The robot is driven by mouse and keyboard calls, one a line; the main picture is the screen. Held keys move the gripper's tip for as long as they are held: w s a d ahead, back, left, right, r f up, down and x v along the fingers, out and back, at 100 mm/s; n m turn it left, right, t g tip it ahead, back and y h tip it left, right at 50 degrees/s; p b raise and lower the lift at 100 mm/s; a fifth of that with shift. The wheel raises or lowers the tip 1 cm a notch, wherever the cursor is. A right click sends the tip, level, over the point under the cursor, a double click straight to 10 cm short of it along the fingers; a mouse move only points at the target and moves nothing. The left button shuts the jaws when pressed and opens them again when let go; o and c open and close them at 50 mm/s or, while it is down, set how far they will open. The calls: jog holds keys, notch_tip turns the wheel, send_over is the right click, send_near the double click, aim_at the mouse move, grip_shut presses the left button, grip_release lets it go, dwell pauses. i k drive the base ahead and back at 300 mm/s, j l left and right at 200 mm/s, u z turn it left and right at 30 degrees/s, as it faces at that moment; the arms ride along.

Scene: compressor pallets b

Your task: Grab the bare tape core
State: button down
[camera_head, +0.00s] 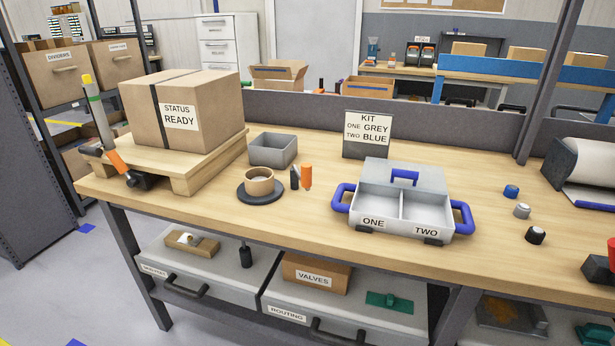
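The bare tape core (259,183) is a tan cardboard-coloured ring. It sits upright, with its opening facing up, on a dark round base (261,197) on the workbench, left of the middle. Nothing covers its near side. My gripper is not in view.
A grey open bin (273,150) stands just behind the core, and a dark bottle (295,178) and an orange-topped one (307,176) close to its right. A boxed pallet (190,172) is left; a two-compartment case (432,212) is right. The bench (215,215) is clear in front of the core.

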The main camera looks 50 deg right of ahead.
aim_at(256, 188)
jog(key=i+j+z, duration=0.6)
jog(key=z, duration=0.15)
jog(key=i+j+z, duration=0.25)
jog(key=j+z, duration=0.15)
jog(key=j, duration=0.15)
